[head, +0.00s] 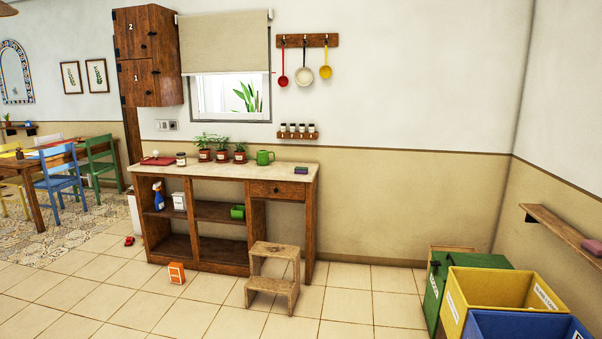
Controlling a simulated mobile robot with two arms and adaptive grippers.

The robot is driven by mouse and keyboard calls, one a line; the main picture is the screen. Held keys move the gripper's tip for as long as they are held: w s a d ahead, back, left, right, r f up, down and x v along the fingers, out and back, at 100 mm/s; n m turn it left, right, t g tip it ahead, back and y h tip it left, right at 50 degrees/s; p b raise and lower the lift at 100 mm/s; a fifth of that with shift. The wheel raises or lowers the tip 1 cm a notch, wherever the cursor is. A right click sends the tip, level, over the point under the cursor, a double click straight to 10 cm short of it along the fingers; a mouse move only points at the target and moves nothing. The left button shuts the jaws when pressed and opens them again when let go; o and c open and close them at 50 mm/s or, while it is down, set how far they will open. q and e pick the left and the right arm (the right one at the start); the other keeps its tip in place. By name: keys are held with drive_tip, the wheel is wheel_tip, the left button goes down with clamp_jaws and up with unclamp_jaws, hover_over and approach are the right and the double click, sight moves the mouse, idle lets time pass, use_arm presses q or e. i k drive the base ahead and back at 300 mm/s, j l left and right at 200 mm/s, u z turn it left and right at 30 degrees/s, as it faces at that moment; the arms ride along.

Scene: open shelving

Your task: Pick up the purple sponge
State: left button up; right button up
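A small purple block that looks like the sponge (301,170) lies on the right end of the pale countertop (270,168), to the right of the green watering can (264,157). It is small in the picture, so its details are hard to tell. Another block, pinkish-mauve (592,246), lies on the wooden wall shelf (560,226) at the right edge and is partly cut off by the frame. Neither of my grippers is in view.
A wooden step stool (272,284) stands in front of the counter. An orange box (177,273) and a small red object (129,241) are on the floor. Green (436,290), yellow (455,300) and blue bins (530,328) stand at lower right. The middle floor is clear.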

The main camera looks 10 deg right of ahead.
sight(298, 169)
drive_tip(key=i+l+z, duration=0.4)
drive_tip(key=i, duration=0.5)
drive_tip(key=i+z, duration=0.4)
drive_tip(key=i, duration=0.5)
drive_tip(key=i+u, duration=0.15)
drive_tip(key=i, duration=0.45)
drive_tip(key=i+l+u, duration=0.15)
drive_tip(key=i, duration=0.4)
drive_tip(key=i+l+u, duration=0.15)
drive_tip(key=i, duration=0.45)
